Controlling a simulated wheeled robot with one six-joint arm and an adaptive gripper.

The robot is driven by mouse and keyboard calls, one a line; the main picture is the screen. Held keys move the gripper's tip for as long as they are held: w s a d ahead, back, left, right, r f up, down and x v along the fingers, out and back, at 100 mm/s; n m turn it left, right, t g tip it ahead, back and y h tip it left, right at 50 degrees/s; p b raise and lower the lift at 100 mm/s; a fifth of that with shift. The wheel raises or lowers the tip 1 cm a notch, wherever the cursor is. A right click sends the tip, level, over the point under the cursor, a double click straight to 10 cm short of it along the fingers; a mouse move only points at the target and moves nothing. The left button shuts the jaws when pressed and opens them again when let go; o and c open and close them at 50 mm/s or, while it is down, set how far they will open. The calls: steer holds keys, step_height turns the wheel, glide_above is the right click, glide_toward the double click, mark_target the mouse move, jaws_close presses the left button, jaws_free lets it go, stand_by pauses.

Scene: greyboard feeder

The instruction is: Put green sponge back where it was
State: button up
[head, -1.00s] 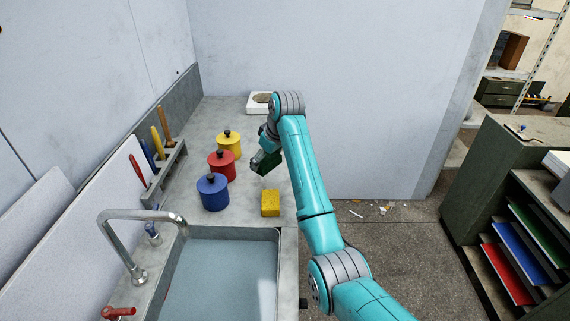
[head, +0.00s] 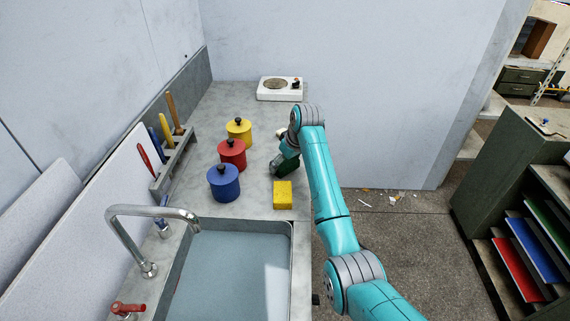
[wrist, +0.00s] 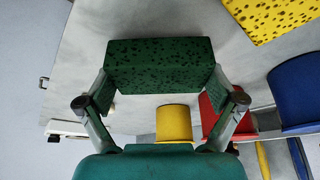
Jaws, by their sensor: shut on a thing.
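The dark green speckled sponge (wrist: 158,62) is held between the two fingers of my gripper (wrist: 162,88) in the wrist view. In the head view it shows as a small dark green block (head: 287,165) at the right part of the counter, partly hidden by my gripper. The gripper is just beyond the yellow sponge (head: 283,195) and to the right of the red canister. I cannot tell whether the green sponge touches the counter. The yellow sponge also shows in the wrist view (wrist: 272,16), apart from the green one.
Blue (head: 223,184), red (head: 232,155) and yellow (head: 239,132) canisters stand in a row left of my gripper. A white hot plate (head: 280,89) is at the counter's back. The sink (head: 230,270) lies in front. Bare counter (head: 255,165) lies between canisters and gripper.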

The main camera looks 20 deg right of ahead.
steer(key=shift+f, duration=0.4)
steer(key=shift+f, duration=0.1)
steer(key=o, duration=0.7)
steer(key=v, duration=1.2)
steer(key=shift+s, duration=0.15)
